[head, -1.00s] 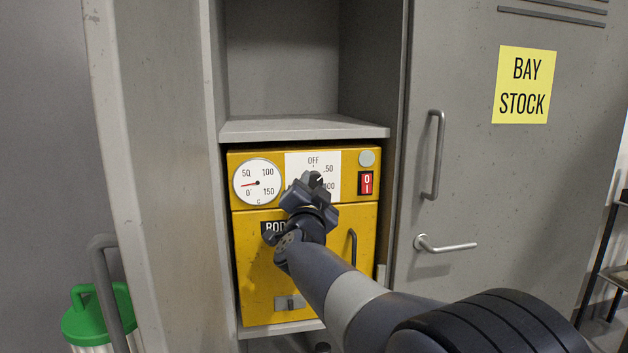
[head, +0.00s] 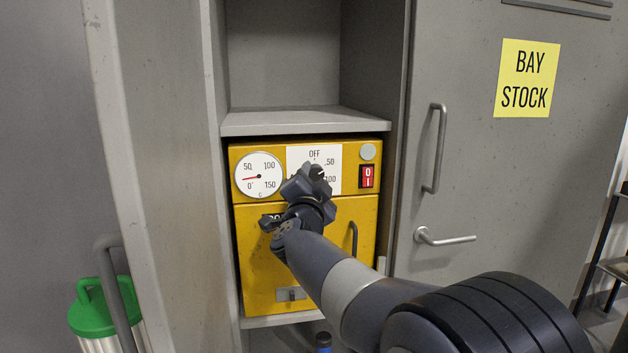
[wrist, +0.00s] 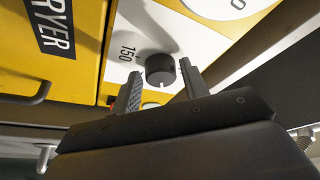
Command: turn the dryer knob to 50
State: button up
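The yellow dryer (head: 305,235) sits in a cabinet bay. Its black knob (wrist: 160,70) is on a white scale plate (head: 300,155) marked OFF, 50 and 100; the wrist view shows 150. In the wrist view the knob's white mark points to the bottom of the picture, roughly the plate's right side; the number there is hidden. My gripper (wrist: 160,82) is open, one finger on each side of the knob, with a visible gap at both. In the head view my gripper (head: 306,184) covers most of the knob.
A round gauge (head: 259,176) is left of the plate, its red needle low. A red switch (head: 367,176) and a grey round button (head: 368,151) are at the right. A shelf (head: 305,121) lies above the dryer. A cabinet door stands right.

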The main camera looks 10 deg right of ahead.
jog(key=shift+o, duration=1)
jog(key=shift+s, duration=0.1)
jog(key=b+v, duration=0.1)
jog(key=v, duration=0.9)
jog(key=shift+s+f, duration=0.15)
jog(key=shift+s, duration=0.15)
jog(key=shift+a, duration=0.1)
jog(key=p+x, duration=0.1)
jog(key=x, duration=1)
jog(key=shift+n, duration=0.3)
jog(key=shift+s, duration=0.1)
